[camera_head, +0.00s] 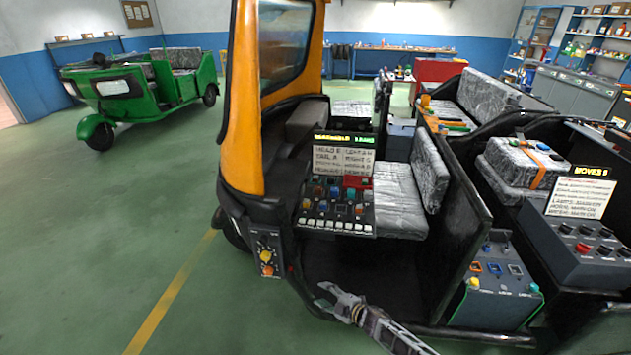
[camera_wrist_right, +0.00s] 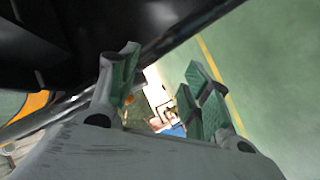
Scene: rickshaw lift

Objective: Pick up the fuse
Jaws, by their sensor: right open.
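My right gripper (camera_head: 338,302) is in front of the rickshaw's open side, low near its floor edge. In the right wrist view my right gripper (camera_wrist_right: 160,85) is open, with nothing between its green-padded fingers. A dark panel (camera_head: 336,226) with several small coloured pieces stands at the front of the seat, up and behind the gripper. A grey box (camera_head: 495,304) with blue, orange and grey pieces stands to the gripper's right. I cannot tell which small piece is the fuse. My left gripper is not in view.
The orange and black rickshaw (camera_head: 244,100) fills the middle, with a small box with two yellow-orange knobs (camera_head: 267,256) at its front. A grey control box (camera_head: 575,245) with a white sign is at right. Green floor (camera_head: 90,240) is free at left.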

